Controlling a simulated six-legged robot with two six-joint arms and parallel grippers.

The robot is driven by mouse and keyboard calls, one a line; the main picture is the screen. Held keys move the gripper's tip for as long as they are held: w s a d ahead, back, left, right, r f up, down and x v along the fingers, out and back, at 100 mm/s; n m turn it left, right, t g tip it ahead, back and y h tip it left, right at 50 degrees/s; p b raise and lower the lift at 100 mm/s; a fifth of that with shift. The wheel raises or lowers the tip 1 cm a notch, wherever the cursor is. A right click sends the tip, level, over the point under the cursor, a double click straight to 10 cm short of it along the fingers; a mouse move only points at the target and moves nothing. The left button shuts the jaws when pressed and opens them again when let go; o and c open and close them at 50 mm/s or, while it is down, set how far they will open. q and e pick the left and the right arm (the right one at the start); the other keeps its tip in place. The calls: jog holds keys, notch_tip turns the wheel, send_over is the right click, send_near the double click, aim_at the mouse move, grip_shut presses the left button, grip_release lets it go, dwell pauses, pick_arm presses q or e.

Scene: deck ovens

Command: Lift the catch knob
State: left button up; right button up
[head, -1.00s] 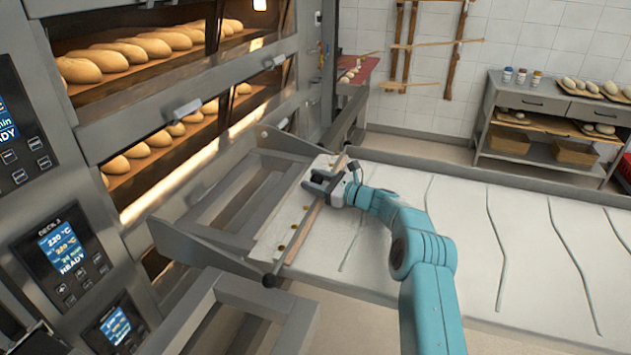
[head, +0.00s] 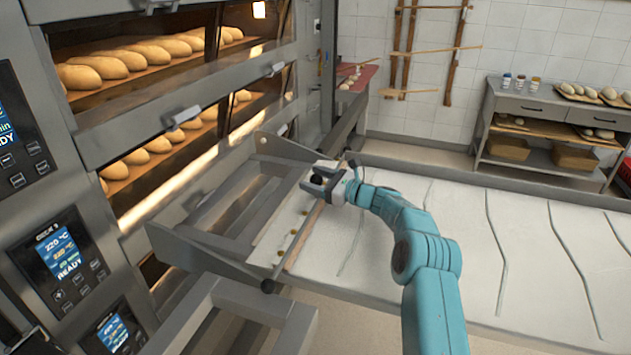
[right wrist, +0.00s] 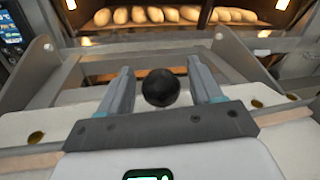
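The catch knob is a round black ball; in the right wrist view the knob (right wrist: 160,88) sits between the two fingers of my right gripper (right wrist: 160,80). A gap shows on both sides of it, so the fingers are open and stand beside it. In the head view my right gripper (head: 316,182) is at the oven-side end of the white loader belt (head: 440,225), with the dark knob (head: 317,179) small between its fingers. The gripper hides the knob's base. My left gripper is not in view.
Deck ovens with loaves (head: 110,62) stand at the left. A grey metal frame (head: 215,255) lies between them and the belt. A rod (head: 300,238) runs along the belt's end. A side table (head: 540,105) with dough stands at the back right.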

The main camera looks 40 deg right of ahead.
jog(key=shift+f, duration=0.1)
jog(key=shift+d, duration=0.1)
jog(key=b+v, duration=0.4)
jog(key=v, duration=1.1)
jog(key=shift+s, duration=0.2)
jog(key=shift+s+d+b, duration=0.15)
jog(key=shift+s+b, duration=0.15)
jog(key=shift+s, duration=0.1)
jog(key=shift+s, duration=0.1)
